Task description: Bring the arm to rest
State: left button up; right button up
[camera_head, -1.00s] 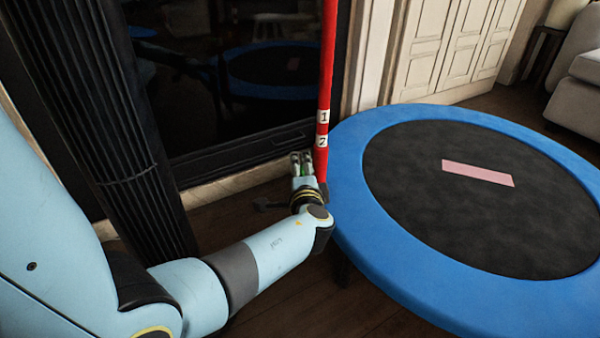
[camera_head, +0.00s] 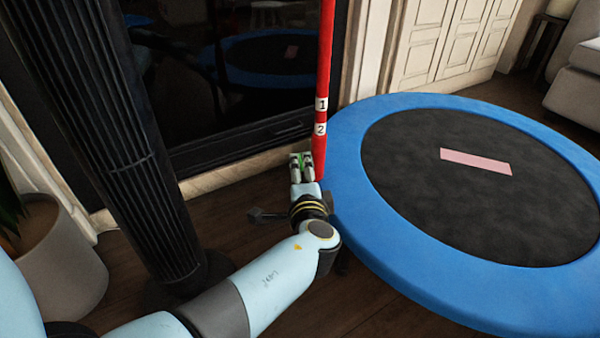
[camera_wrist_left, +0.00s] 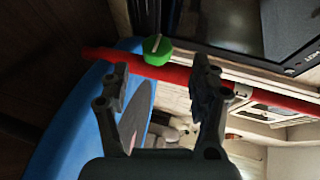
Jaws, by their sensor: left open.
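My left gripper (camera_head: 302,158) is light blue with grey fingers. In the head view it is beside the lower end of a red pole (camera_head: 323,70) marked 1 and 2. In the left wrist view its two fingers (camera_wrist_left: 160,78) stand wide apart. The red pole (camera_wrist_left: 175,72) crosses the view beyond them, and I see nothing gripped. A small green piece (camera_wrist_left: 157,46) shows between the fingertips, in front of the pole; I cannot tell whether it touches anything. My left arm (camera_head: 262,290) reaches in from the bottom left. My right gripper is not in view.
A blue-rimmed trampoline (camera_head: 365,215) with a pink rectangle fills the right, close to my left wrist. A black ribbed column (camera_head: 125,150) and a white plant pot (camera_head: 65,250) stand left. Behind is a dark glass panel (camera_head: 240,60). Wooden floor (camera_head: 385,310) is bare at the front.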

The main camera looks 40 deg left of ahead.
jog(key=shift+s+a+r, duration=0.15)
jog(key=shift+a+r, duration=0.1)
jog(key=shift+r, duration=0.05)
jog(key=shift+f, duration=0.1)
